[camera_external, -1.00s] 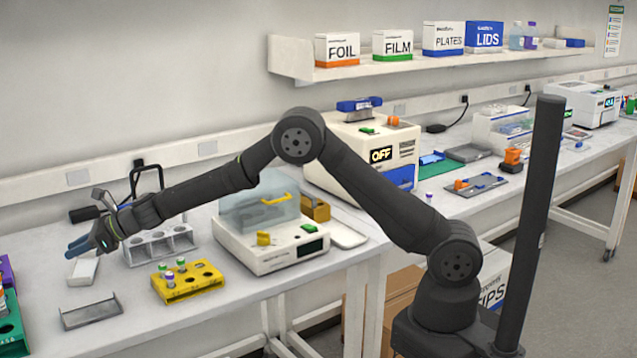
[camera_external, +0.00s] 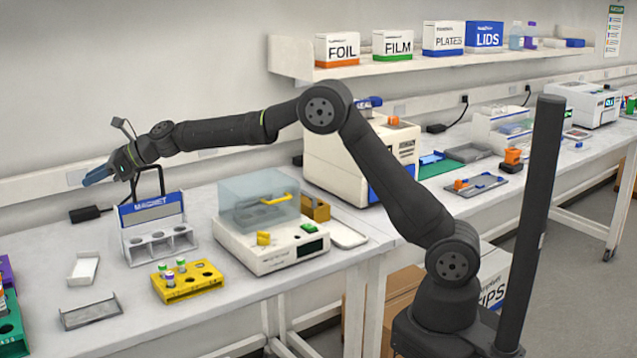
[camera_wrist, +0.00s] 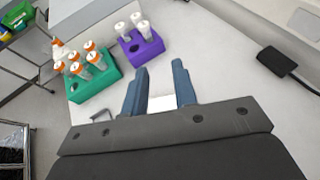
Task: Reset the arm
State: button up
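My gripper (camera_external: 98,175) is raised above the left part of the bench, behind and left of the magnet rack (camera_external: 150,212). In the wrist view its two blue fingers (camera_wrist: 160,88) stand apart with only bare bench between their tips, so it is open and empty. My arm reaches left from its base over the bench and touches nothing that I can see.
A yellow rack (camera_external: 188,283) with several tubes, a white tray (camera_external: 84,268) and a grey tray (camera_external: 91,313) sit below. A lidded device (camera_external: 272,240) stands to the right. Green (camera_wrist: 93,88) and purple (camera_wrist: 141,46) tube racks are at the left. A black adapter (camera_wrist: 278,62) lies on the bench.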

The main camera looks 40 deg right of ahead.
jog(key=w+d+r+m+t, duration=0.1)
jog(key=w+d+r, duration=0.2)
jog(key=d, duration=1)
jog(key=w+d+r+m+t+h, duration=0.1)
jog(key=w+d+r, duration=0.3)
jog(key=d+r, duration=0.6)
jog(key=w+d+r, duration=0.3)
jog(key=d+r, duration=0.4)
jog(key=d, duration=1)
jog(key=shift+w+m+t+h, duration=0.3)
jog(key=shift+m+t, duration=0.1)
jog(key=a+f, duration=0.4)
jog(key=a, duration=0.5)
jog(key=s+a+f+n+g, duration=0.1)
jog(key=a+f, duration=0.3)
jog(key=a, duration=0.6)
jog(key=shift+f, duration=0.3)
jog(key=shift+s, duration=0.1)
